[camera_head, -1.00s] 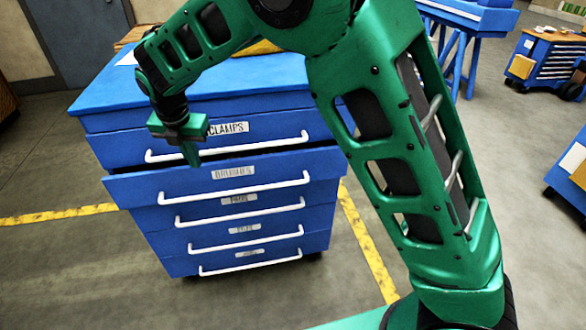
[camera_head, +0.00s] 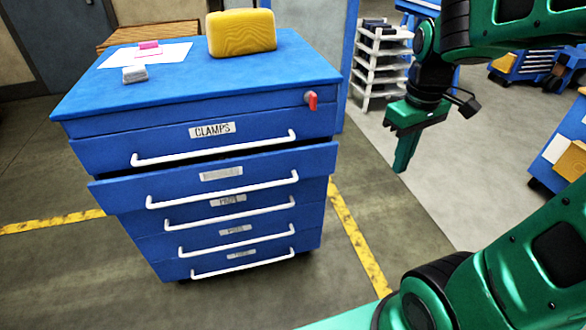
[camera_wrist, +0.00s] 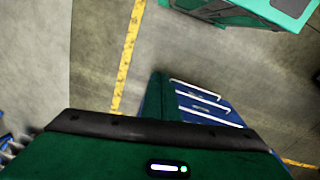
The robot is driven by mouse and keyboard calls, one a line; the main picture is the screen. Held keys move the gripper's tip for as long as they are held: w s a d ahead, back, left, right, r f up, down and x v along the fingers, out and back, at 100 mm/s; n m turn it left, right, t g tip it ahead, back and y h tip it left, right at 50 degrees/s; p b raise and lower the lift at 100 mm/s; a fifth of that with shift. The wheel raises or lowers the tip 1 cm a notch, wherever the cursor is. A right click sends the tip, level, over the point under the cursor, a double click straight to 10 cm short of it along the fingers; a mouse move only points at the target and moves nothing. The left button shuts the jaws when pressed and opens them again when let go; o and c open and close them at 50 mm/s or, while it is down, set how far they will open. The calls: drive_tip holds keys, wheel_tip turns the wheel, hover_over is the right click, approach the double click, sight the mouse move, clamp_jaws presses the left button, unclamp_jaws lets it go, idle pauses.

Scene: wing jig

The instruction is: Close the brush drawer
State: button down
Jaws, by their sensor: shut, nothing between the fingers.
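The brush drawer (camera_head: 221,182) is the second drawer from the top of the blue cabinet (camera_head: 105,145) in the head view. Its front stands out a little past the drawers above and below, with a dark gap along its top edge. Its label is blurred now. A white bar handle (camera_head: 222,193) runs across its front. My gripper (camera_head: 403,165) is shut and empty, pointing down in the air to the right of the cabinet, apart from it. In the wrist view, a green finger (camera_wrist: 157,95) shows beside the cabinet's drawer fronts (camera_wrist: 205,102).
The clamps drawer (camera_head: 212,143) above looks shut; a red key or latch (camera_head: 311,101) sits at the cabinet's upper right. A yellow block (camera_head: 242,33) and papers (camera_head: 145,55) lie on top. White shelves (camera_head: 380,65) stand behind right. The floor before the cabinet is clear.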

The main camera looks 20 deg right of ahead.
drive_tip(key=s+d+f+m, duration=0.1)
drive_tip(key=s+m, duration=0.1)
drive_tip(key=s, duration=0.1)
drive_tip(key=n+t+y, duration=0.5)
drive_tip(key=n+t, duration=0.1)
drive_tip(key=n, duration=1)
approach(286, 173)
drive_tip(key=x, duration=0.4)
drive_tip(key=shift+w+a+f, duration=0.15)
drive_tip(key=shift+w, duration=0.1)
